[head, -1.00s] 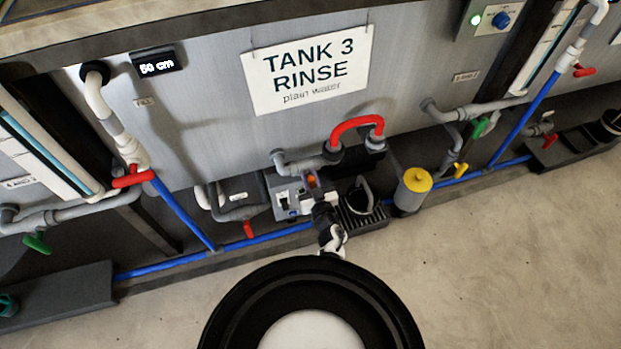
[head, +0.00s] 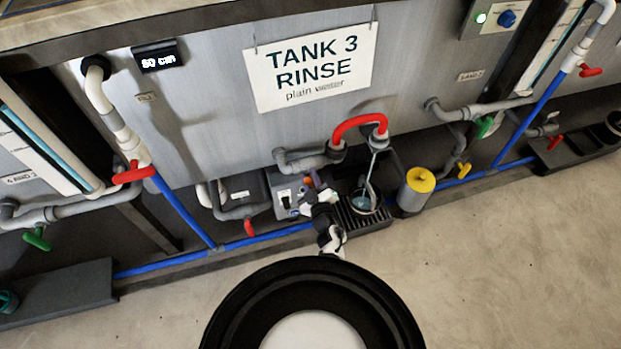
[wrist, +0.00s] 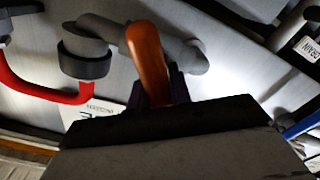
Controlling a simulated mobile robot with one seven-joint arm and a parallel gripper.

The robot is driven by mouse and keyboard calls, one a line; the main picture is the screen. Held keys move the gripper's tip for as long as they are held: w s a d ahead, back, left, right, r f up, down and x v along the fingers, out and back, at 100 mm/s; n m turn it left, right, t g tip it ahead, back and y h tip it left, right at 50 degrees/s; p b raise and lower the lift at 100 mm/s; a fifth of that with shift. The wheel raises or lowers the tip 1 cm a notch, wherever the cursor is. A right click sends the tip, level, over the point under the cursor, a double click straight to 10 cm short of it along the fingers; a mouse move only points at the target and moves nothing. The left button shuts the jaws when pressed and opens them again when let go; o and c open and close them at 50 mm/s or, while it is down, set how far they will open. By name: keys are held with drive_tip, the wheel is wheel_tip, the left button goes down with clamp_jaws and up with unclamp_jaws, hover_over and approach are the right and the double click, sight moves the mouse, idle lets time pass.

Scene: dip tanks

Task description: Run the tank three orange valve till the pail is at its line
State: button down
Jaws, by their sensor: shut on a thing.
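The orange valve handle (wrist: 148,55) stands up between the jaws of my gripper (wrist: 160,92) in the wrist view. My gripper (head: 312,186) is shut on it at the pipework below the TANK 3 RINSE sign (head: 312,68) in the head view. A dark pail (head: 378,206) stands on a black ribbed drip tray (head: 350,222) just right of my gripper. A pale stream (head: 371,170) falls from the end of the red hose (head: 358,121) into the pail. Pale liquid shows inside it. The pail's line cannot be made out.
A grey canister with a yellow lid (head: 420,181) stands right of the pail. A blue pipe (head: 270,237) runs along the floor edge. A red-handled valve (head: 134,173) is on the left. The floor in front (head: 510,260) is clear.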

idle(0.4)
drive_tip(key=c, duration=1.3)
unclamp_jaws()
